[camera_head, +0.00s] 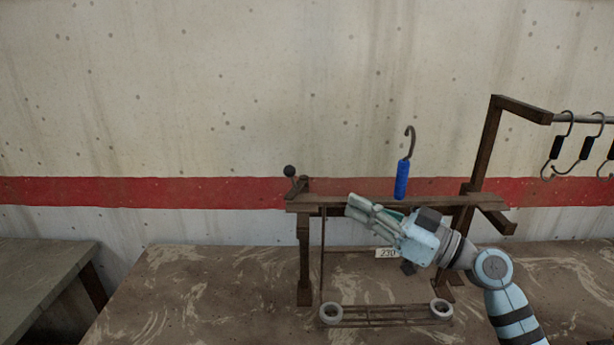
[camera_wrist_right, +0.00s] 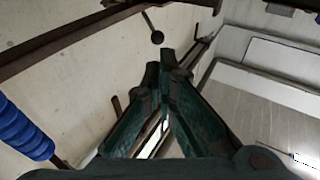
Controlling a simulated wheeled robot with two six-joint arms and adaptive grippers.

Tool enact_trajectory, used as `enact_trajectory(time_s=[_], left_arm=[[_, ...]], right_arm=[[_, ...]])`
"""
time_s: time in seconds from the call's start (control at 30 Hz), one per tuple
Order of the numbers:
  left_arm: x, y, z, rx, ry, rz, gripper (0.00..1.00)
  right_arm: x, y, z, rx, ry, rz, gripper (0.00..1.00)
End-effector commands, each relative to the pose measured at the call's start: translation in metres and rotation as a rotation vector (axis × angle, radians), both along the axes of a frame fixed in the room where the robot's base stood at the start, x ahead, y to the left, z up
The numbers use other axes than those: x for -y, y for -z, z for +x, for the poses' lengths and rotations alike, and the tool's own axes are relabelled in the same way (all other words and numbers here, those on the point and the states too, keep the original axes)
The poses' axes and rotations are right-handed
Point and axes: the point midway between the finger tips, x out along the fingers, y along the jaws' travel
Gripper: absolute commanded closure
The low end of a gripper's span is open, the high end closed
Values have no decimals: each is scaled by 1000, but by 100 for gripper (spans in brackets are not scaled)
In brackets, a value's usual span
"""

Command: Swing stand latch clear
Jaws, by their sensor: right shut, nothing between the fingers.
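The stand latch (camera_head: 290,172) is a small dark lever with a round ball knob. It sits upright at the left end of the brown stand beam (camera_head: 440,201). The latch knob also shows in the right wrist view (camera_wrist_right: 157,38), just beyond the fingertips. My right gripper (camera_head: 352,205) is shut and empty, in front of the beam, and points left toward the latch. A gap shows between the fingertips and the latch in the head view. The closed fingers also show in the right wrist view (camera_wrist_right: 164,66). My left gripper is not in view.
A hook with a blue handle (camera_head: 402,180) stands upright at the beam, above my right gripper. A rail with several hooks (camera_head: 586,146) hangs at the right. A low rack with pale rings (camera_head: 385,322) and a "230" tag (camera_head: 387,253) are below. The workbench (camera_head: 200,290) is clear at left.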

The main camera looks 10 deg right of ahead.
Motion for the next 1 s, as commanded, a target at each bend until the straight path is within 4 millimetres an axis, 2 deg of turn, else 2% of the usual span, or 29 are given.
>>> enact_trajectory(time_s=[0.03,0.1,0.5,0.7,1.0], left_arm=[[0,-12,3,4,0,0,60],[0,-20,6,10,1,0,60],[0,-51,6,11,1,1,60],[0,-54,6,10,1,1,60],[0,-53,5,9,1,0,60]], right_arm=[[-7,-9,6,0,-1,7,100],[-18,-13,16,0,-1,6,100],[-74,-25,67,-2,1,2,100],[-83,-24,76,0,3,-2,100],[-83,-23,76,-1,5,-1,100]])
